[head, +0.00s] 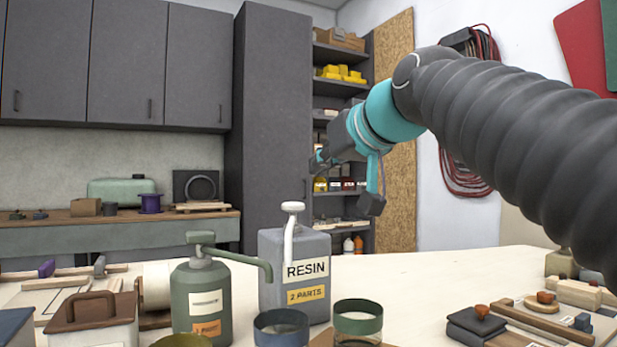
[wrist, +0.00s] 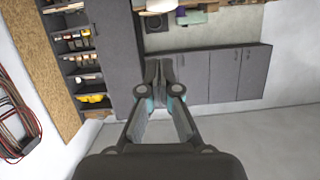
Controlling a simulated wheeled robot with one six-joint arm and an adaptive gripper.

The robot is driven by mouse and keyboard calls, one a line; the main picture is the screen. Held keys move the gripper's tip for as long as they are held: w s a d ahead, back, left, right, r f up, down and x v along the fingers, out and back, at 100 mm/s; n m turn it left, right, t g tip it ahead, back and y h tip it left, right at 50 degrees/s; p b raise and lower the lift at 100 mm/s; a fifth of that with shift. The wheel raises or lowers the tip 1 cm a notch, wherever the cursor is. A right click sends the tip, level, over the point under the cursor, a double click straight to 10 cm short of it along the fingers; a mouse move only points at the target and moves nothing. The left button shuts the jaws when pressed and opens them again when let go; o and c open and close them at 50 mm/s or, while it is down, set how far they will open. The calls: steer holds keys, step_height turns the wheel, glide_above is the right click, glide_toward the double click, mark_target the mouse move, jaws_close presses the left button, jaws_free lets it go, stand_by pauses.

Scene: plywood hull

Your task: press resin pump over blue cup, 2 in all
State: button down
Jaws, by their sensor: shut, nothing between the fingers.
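The grey resin jug (head: 310,248) stands on the pale table, labelled "RESIN" and "2 PARTS". Its white pump (head: 291,208) is upright on top, with the spout bending down toward the front. The blue cup (head: 281,319) stands in front of the jug, below the spout side; its lower part is cut off by the frame edge. My gripper (head: 317,161) is in the air above and behind the pump, apart from it.
A green pump bottle (head: 204,285) stands left of the jug, its spout reaching right toward the jug. A green-rimmed cup (head: 358,317) is right of the blue cup. A lidded box (head: 92,322) is at left; wooden pieces (head: 540,322) lie at right. Table behind the green-rimmed cup is clear.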

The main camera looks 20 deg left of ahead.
steer(key=shift+v, duration=1.2)
steer(key=shift+f+b, duration=0.1)
steer(key=shift+b, duration=0.25)
stand_by(0.8)
steer(key=b, duration=0.2)
steer(key=s+d+t+y+b, duration=0.1)
steer(key=b, duration=0.2)
steer(key=shift+s+d+f+t, duration=0.1)
steer(key=shift+s+d+t, duration=0.05)
steer(key=shift+s+t, duration=0.15)
steer(key=x, duration=0.3)
steer(key=f+x, duration=0.1)
steer(key=x, duration=0.3)
steer(key=f+x, duration=0.1)
steer(key=x, duration=0.2)
steer(key=shift+s+a+f, duration=0.15)
steer(key=shift+a, duration=0.05)
steer(key=shift+a+f+b, duration=0.1)
steer(key=shift+f+b, duration=0.35)
steer(key=shift+f, duration=0.4)
